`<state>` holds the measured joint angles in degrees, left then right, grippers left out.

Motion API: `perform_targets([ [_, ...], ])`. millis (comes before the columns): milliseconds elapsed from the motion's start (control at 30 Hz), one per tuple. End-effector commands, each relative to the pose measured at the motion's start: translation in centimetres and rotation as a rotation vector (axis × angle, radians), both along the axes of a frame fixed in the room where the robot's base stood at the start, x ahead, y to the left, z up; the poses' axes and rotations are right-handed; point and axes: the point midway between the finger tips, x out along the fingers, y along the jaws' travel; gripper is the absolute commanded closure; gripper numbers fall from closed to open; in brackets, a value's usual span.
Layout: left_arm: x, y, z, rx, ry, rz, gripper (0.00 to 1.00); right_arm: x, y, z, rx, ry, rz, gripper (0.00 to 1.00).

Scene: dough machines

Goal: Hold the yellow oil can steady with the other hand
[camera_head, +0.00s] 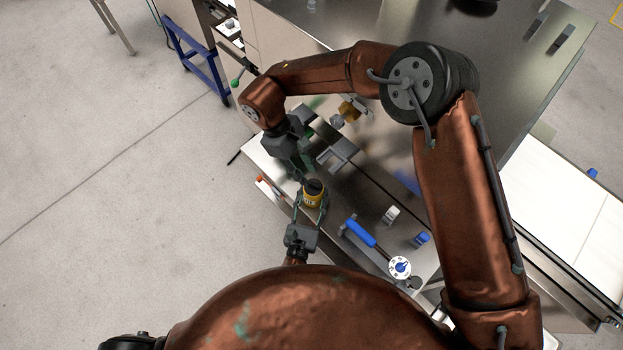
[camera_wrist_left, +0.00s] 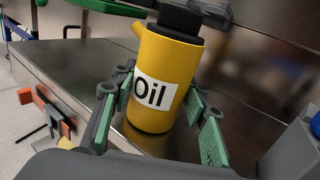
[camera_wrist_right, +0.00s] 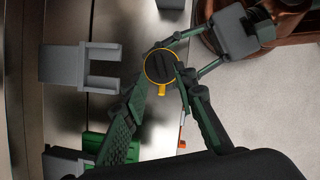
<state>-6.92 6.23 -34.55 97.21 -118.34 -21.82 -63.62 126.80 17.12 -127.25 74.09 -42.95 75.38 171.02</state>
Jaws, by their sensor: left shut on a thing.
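The yellow oil can (camera_head: 313,199) with a black top stands upright on the metal bench; its "Oil" label (camera_wrist_left: 152,93) faces the left wrist camera. My left gripper (camera_head: 311,205) is shut on the can's body, with one green-padded finger on each side in the left wrist view (camera_wrist_left: 160,105). My right gripper (camera_head: 307,168) points down just above and behind the can. In the right wrist view its fingers are open (camera_wrist_right: 163,88), and the can's black top (camera_wrist_right: 162,66) shows between and beyond the fingertips. I cannot tell whether they touch it.
A grey bracket (camera_head: 337,152) stands on the bench right of my right gripper. A blue-handled tool (camera_head: 360,232), a white-and-blue dial (camera_head: 400,267) and small blue and white parts lie to the right. An orange-handled tool (camera_head: 269,187) is near the bench's left edge.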

Motion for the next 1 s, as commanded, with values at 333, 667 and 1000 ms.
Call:
perform_targets([
  [333, 0.0, 0.0, 0.0, 0.000, 0.001, 0.000, 0.90, -0.8, -1.5, -4.1, -0.001, 0.001, 0.002, 0.74],
  [667, 0.0, 0.0, 0.0, 0.000, 0.001, 0.000, 0.90, -0.8, -1.7, -4.4, 0.000, 0.000, 0.002, 0.74],
  [1000, 0.0, 0.0, -0.1, 0.000, 0.001, 0.000, 0.90, -0.8, -1.6, -4.4, 0.000, 0.000, 0.002, 0.96],
])
